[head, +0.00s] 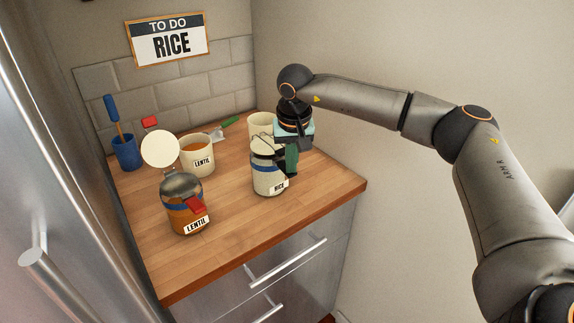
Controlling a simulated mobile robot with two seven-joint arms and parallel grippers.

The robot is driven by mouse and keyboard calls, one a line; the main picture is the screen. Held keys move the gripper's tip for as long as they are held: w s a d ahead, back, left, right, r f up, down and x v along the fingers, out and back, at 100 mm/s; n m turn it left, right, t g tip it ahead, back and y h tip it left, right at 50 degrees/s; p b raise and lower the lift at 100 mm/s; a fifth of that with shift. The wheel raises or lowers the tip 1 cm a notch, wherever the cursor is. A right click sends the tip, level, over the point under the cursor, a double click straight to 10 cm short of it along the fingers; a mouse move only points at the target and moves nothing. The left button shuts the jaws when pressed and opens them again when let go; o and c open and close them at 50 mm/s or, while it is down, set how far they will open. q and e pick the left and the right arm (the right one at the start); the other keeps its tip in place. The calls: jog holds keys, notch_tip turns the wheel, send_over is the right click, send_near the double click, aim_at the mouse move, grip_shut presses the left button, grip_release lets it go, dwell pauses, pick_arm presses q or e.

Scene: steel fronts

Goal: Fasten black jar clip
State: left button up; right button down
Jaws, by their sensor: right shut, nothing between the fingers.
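The jar labelled RICE (268,181) stands upright on the wooden counter, with a blue band around it. Thin dark wire shows at its top, near the lid. My right gripper (291,165) points down at the jar's right side, close against it. It is shut with nothing between its fingers. The gripper hides the jar's upper right part, so the black clip's position is not clear. I cannot tell whether the gripper touches the jar. My left gripper is not in view.
The counter's front right (318,185) is clear.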

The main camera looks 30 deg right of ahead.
aim_at(292, 175)
jog(key=shift+s+f+b, duration=0.1)
jog(key=shift+f+b, duration=0.7)
jog(key=shift+f, duration=0.9)
jog(key=shift+w+f, duration=0.3)
jog(key=shift+f, duration=0.25)
dwell(0.5)
jog(key=s, duration=0.9)
jog(key=shift+d, duration=0.35)
dwell(0.8)
jog(key=shift+r, duration=0.15)
jog(key=r+p, duration=0.1)
jog(key=s+r+p, duration=0.1)
jog(key=r, duration=0.1)
jog(key=s+r+p, duration=0.1)
jog(key=shift+d+r+p, duration=0.1)
jog(key=shift+r+p, duration=0.2)
jog(key=shift+r, duration=0.05)
dwell(0.7)
